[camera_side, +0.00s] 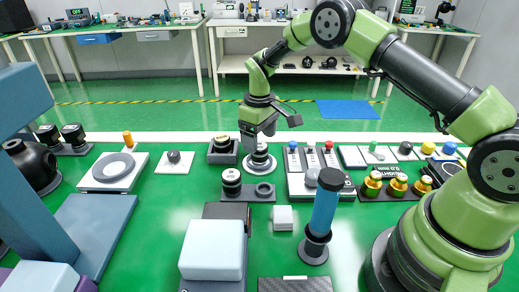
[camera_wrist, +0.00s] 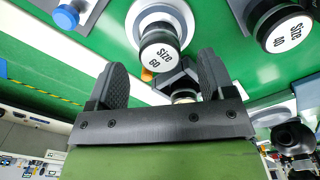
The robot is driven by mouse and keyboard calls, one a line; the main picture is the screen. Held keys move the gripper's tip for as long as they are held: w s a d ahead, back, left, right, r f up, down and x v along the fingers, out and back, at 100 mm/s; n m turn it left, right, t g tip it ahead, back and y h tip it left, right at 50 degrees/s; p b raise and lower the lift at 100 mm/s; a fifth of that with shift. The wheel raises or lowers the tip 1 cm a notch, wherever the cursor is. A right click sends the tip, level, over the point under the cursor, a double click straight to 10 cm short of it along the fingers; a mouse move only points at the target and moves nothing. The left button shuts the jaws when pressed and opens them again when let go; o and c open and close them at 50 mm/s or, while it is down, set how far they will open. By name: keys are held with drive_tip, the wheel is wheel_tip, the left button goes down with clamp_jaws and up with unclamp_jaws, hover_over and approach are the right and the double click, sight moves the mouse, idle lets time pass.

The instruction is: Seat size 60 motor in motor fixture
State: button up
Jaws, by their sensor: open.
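The size 60 motor (camera_wrist: 160,52) is a dark cylinder with a white labelled top. It stands on a white round base, and in the side view the motor (camera_side: 259,159) is right under my gripper (camera_side: 258,137). My gripper (camera_wrist: 163,68) is open, with one finger on either side of the motor's top in the wrist view. I cannot tell whether the fingers touch it. A dark square holder (camera_side: 222,157) with a dark round part in it stands just left. A dark plate (camera_side: 248,196) in front carries the size 40 motor (camera_wrist: 285,28) and an empty ring. No label shows which is the motor fixture.
Right of the motor are panels with coloured knobs (camera_side: 312,160) and brass-coloured parts (camera_side: 397,185). A blue cylinder (camera_side: 325,210) stands upright in front. A white box (camera_side: 283,217) and a pale padded block (camera_side: 213,250) are nearer.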

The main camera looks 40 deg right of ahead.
sight(260, 146)
drive_tip(key=shift+r, duration=2.4)
drive_tip(key=shift+r, duration=0.3)
drive_tip(key=s+a+r+m+t, duration=0.1)
drive_tip(key=s+a+r+t, duration=0.1)
drive_tip(key=s+r, duration=0.45)
drive_tip(key=s+a+r+m+t, duration=0.1)
drive_tip(key=s+r+m, duration=0.15)
drive_tip(key=r, duration=0.75)
drive_tip(key=s+a+r+m+t+y, duration=0.1)
drive_tip(key=s+t, duration=0.1)
drive_tip(key=s, duration=0.7)
drive_tip(key=s+a+r+m+t+y, duration=0.1)
drive_tip(key=s+a+t, duration=0.1)
drive_tip(key=s, duration=0.7)
drive_tip(key=shift+r+m, duration=0.35)
